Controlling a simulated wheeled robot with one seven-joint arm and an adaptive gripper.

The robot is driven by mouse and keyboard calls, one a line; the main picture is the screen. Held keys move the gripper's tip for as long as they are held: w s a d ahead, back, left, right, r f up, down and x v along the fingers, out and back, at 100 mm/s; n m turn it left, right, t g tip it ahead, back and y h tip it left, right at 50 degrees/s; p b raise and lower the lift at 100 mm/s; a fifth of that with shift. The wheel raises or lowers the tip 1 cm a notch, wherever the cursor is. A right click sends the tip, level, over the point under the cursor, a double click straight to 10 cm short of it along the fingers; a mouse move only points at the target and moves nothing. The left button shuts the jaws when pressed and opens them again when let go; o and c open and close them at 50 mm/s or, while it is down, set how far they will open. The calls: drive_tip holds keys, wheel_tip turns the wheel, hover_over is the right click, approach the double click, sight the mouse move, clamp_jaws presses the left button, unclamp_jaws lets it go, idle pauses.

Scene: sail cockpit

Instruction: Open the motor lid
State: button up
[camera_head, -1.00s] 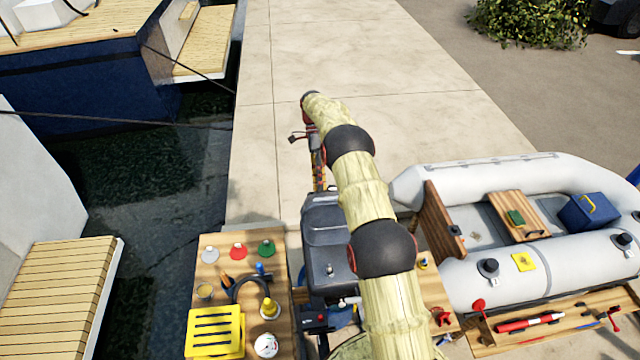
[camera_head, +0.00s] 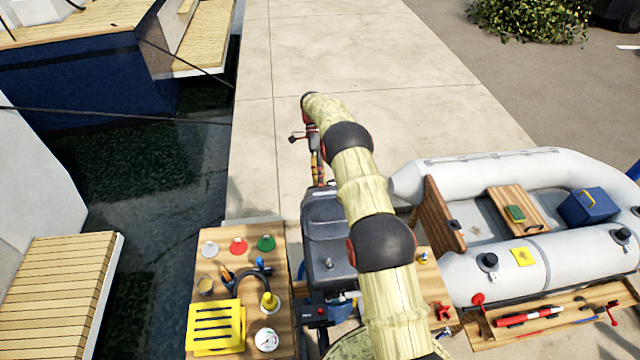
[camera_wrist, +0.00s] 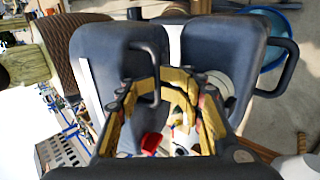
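The dark grey motor (camera_head: 325,225) stands on the quay in the middle of the head view, partly hidden by my arm. In the wrist view its dark casing (camera_wrist: 95,60) fills the upper middle, with a pale strip between its left and right parts. One bar handle (camera_wrist: 153,50) is on the left part and another handle (camera_wrist: 288,62) is at the right edge. My gripper (camera_wrist: 165,95) has yellow-padded fingers spread apart close to the left handle. I cannot tell whether they touch it. Whether the lid is raised is unclear.
Water is at left; the paving (camera_head: 350,50) beyond is clear.

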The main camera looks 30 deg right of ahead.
wheel_tip(320, 180, up, 10)
idle(0.6)
